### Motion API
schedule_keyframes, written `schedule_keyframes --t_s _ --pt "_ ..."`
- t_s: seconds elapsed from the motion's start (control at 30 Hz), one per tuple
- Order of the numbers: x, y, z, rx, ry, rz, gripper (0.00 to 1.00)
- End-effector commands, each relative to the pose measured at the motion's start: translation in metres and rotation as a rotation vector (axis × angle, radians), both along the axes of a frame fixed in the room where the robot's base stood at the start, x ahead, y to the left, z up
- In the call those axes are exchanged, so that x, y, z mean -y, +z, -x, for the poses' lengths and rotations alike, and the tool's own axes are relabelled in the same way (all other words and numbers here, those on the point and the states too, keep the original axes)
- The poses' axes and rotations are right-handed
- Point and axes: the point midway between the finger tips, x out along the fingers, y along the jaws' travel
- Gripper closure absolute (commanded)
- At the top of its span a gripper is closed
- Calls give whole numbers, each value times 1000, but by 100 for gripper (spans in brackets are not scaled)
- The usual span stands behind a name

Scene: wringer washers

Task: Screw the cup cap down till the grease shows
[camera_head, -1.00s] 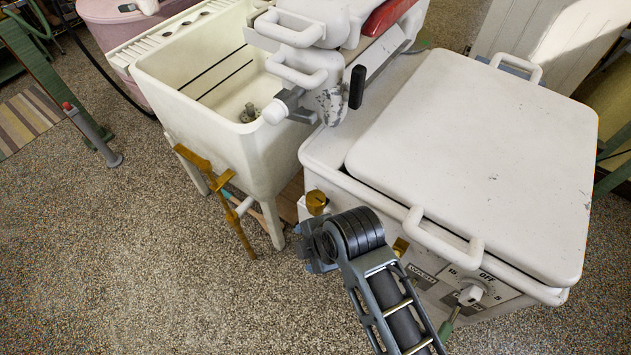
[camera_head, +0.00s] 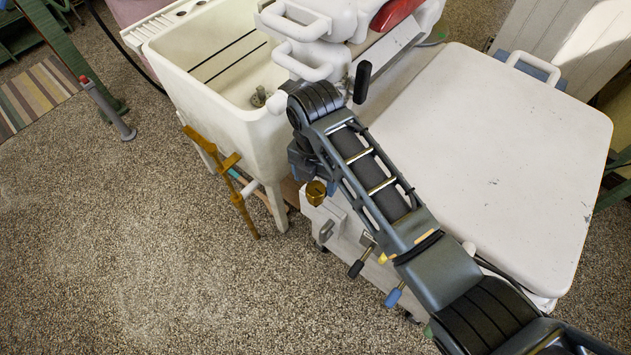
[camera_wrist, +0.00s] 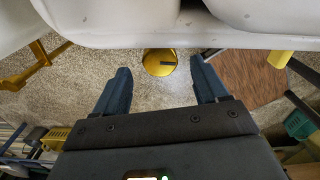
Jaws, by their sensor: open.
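The brass cup cap (camera_head: 316,192) is a small round piece at the washer's near left corner, just below my gripper (camera_head: 303,166) in the head view. In the wrist view the cap (camera_wrist: 153,63) shows as a gold disc with a dark mark, beyond and between the two blue fingertips of my gripper (camera_wrist: 160,68). The fingers are apart and I see no contact with the cap. No grease can be made out. My arm hides part of the washer (camera_head: 515,150).
The white wringer head (camera_head: 305,60) is close above my wrist. Handles with dark and blue grips (camera_head: 394,297) stick out from the washer's front. Open floor lies at left.

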Motion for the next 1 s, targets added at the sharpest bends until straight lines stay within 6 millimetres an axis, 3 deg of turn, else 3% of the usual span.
schedule_keyframes --t_s 0.2,0.57,1.0 --pt "0 -24 0 -1 -1 0 27" --pt "0 -30 0 1 -2 -2 27" --pt "0 -29 0 0 -2 -1 69"
